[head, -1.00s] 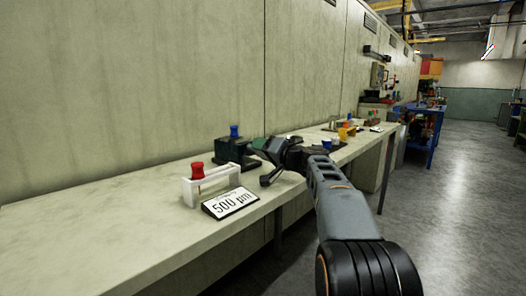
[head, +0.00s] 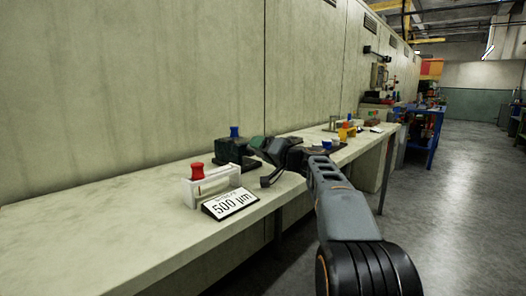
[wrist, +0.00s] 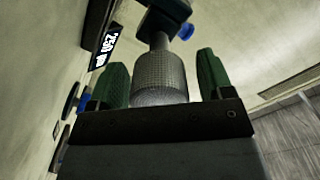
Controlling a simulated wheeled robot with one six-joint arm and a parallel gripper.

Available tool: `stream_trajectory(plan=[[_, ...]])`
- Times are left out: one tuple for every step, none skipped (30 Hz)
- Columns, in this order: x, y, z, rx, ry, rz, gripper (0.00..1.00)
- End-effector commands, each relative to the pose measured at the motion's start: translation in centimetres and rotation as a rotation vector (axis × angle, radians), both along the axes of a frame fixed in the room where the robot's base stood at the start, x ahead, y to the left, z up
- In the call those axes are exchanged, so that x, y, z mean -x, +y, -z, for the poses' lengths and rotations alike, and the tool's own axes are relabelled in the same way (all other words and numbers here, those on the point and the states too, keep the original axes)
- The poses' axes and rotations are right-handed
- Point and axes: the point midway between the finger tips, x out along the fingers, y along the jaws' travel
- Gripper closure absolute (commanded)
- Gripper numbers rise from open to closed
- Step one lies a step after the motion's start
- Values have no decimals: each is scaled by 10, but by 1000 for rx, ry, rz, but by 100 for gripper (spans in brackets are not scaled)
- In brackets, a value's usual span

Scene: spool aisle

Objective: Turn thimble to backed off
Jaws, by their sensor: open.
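The thimble (wrist: 160,75) is a grey knurled cylinder in the wrist view, joined to a dark body (wrist: 165,14) above it. My gripper (wrist: 163,80) is open, with one green finger pad on each side of the thimble. A gap shows between the thimble and each pad. A dark readout (wrist: 104,47) at upper left seems to read 250 µm. In the head view my gripper (head: 262,163) is over the bench, right of the 500 µm sign (head: 231,203). The thimble is hidden there behind my gripper.
On the bench (head: 110,225), a white frame with a red knob (head: 197,172) stands at left of my gripper. A dark block with a blue knob (head: 234,132) is behind it. Small coloured parts lie farther right. The bench's left end is clear. A wall runs behind.

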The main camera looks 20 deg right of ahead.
Motion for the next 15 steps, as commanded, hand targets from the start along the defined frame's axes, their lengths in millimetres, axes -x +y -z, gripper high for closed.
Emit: stream_trajectory(plan=[[0, 0, 0, 0, 0, 0, 26], [0, 0, 0, 0, 0, 0, 26], [2, -1, 0, 0, 0, 0, 26], [3, -2, 0, 0, 0, 1, 26], [5, -3, -1, 0, 0, 1, 26], [8, -5, -1, 0, 1, 4, 26], [12, -7, -1, 0, 1, 4, 26], [16, -8, -1, 0, 1, 4, 26], [23, -11, -2, 0, 1, 4, 26], [28, -14, -1, 0, 1, 5, 26], [34, -16, -2, 1, 0, 4, 26], [41, -20, -1, 0, 0, 6, 26], [47, -23, -2, 0, -1, 5, 26], [53, -25, -2, -1, 0, 5, 26], [61, -29, -2, -1, 0, 5, 26]])
